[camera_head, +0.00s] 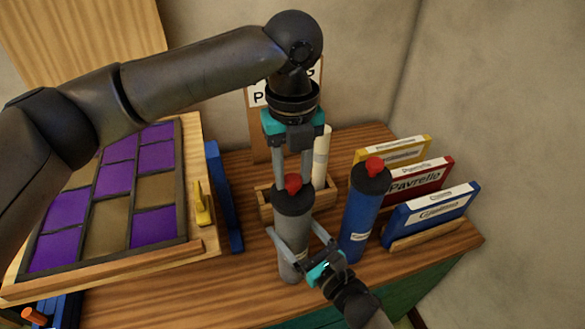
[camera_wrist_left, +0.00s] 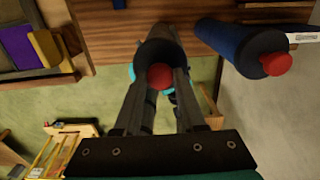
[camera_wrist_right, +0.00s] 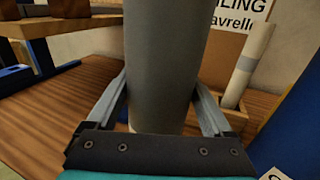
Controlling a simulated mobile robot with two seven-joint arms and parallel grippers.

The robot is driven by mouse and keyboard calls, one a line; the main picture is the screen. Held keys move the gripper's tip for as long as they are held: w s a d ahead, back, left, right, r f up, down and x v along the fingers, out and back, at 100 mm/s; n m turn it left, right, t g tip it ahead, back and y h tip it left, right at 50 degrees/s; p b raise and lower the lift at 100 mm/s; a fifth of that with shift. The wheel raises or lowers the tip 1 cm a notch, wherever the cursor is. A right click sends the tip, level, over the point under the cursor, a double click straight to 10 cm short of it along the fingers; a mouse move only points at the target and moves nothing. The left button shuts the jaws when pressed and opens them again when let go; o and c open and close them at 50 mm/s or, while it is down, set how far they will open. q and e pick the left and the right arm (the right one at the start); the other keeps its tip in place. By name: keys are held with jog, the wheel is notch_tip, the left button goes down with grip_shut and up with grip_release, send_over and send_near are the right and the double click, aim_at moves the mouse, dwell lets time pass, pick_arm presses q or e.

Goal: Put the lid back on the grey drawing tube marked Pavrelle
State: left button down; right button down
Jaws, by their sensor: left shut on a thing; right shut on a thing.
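The grey drawing tube (camera_head: 289,238) stands upright near the front of the wooden bench; its small label is too small to read. A dark lid (camera_head: 293,202) with a red knob (camera_head: 292,184) is at the tube's top, in line with it; I cannot tell whether it is fully seated. My left gripper (camera_head: 291,180) comes from above, shut on the lid, one finger on each side; the lid also shows in the left wrist view (camera_wrist_left: 155,52). My right gripper (camera_head: 295,240) is shut around the tube's body, which fills the middle of the right wrist view (camera_wrist_right: 163,70).
A blue tube (camera_head: 362,215) with a red-knobbed dark lid stands close on the right. Behind it are yellow, red and blue folders (camera_head: 430,212) in a rack. A wooden holder (camera_head: 265,208) with a pale roll (camera_head: 321,155) stands behind. A purple leaded panel (camera_head: 110,190) lies left.

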pick_arm(q)
jog(key=shift+f, duration=0.45)
jog(key=shift+c, duration=2)
grip_release()
notch_tip(320, 180, up, 12)
pick_arm(e)
grip_release()
